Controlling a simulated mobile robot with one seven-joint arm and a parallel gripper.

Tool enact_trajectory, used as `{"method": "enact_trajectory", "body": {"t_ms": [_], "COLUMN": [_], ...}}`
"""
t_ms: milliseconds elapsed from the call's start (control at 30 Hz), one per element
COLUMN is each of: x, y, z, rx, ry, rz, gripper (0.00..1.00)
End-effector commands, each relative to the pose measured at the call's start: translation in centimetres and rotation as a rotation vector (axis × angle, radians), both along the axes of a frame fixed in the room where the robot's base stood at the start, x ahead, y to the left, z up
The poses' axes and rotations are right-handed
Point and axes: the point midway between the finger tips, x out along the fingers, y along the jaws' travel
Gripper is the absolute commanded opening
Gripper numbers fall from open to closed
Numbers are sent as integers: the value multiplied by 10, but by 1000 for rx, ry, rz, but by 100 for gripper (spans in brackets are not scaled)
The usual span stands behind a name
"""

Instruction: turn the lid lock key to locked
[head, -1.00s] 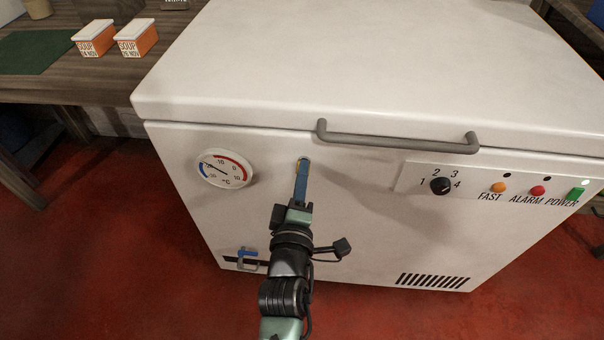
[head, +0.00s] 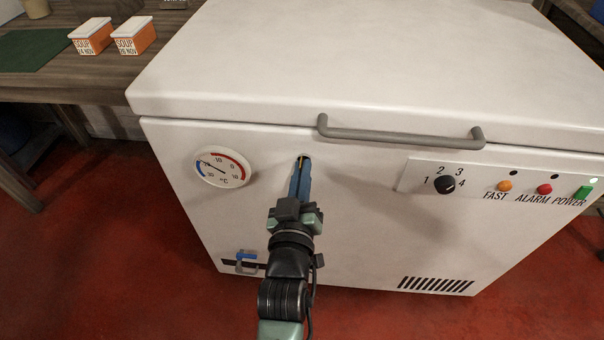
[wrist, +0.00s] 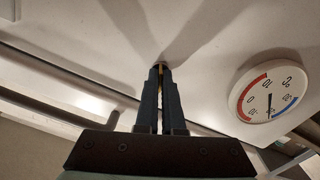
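The white chest freezer (head: 240,260) fills the middle of the head view. The lid lock (head: 304,156) is a small dark round on its front, below the lid edge and right of the dial. My gripper (head: 301,170) reaches up to it with blue fingers, which look closed around the thin brass-coloured key (head: 299,168). In the wrist view my gripper (wrist: 161,72) has its fingertips together at the freezer front, with a bit of yellow key between them. Most of the key and any lock markings are hidden by the fingers.
A round thermometer (head: 223,167) sits left of the lock; it also shows in the wrist view (wrist: 268,98). The grey lid handle (head: 400,136) is up right, the control panel (head: 490,185) farther right.

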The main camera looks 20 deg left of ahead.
Motion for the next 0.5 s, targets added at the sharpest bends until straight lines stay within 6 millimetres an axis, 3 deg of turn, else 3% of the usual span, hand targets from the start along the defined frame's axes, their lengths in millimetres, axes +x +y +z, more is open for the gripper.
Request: {"method": "enact_trajectory", "body": {"t_ms": [500], "x": [0], "y": [-1], "z": [-2], "rx": [332], "ry": [99], "rz": [-1], "gripper": [0]}}
